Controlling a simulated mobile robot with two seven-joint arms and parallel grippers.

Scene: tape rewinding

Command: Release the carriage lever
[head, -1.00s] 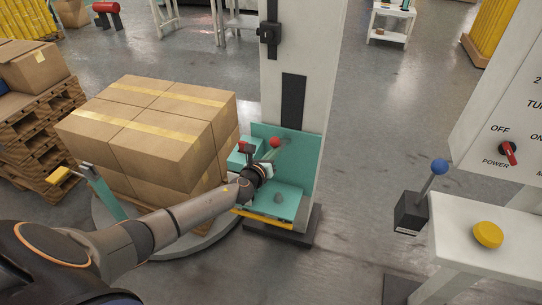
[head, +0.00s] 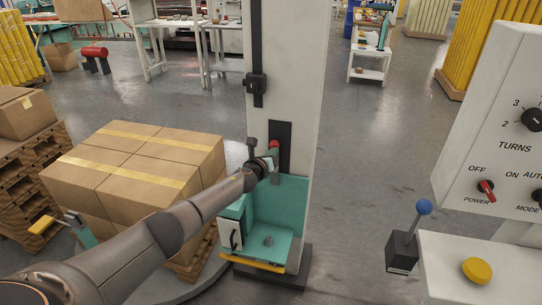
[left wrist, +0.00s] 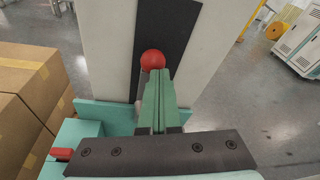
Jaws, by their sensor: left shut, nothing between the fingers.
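The carriage lever's red ball knob (head: 274,145) stands in front of the dark slot of the white column, above the teal carriage's (head: 290,206) back plate. In the left wrist view the red knob (left wrist: 152,60) is just beyond the tips of my left gripper (left wrist: 157,76). Its green fingers are together with nothing between them. The lever's shaft is mostly hidden behind the fingers. In the head view my left gripper (head: 271,166) is just below the knob; whether it touches the lever I cannot tell. My right gripper is not in view.
Stacked cartons (head: 135,165) stand left of the white column (head: 307,80), under my left arm. A control panel (head: 500,130) and a box with a blue-knobbed lever (head: 403,245) are at the right. Open floor lies between the column and the panel.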

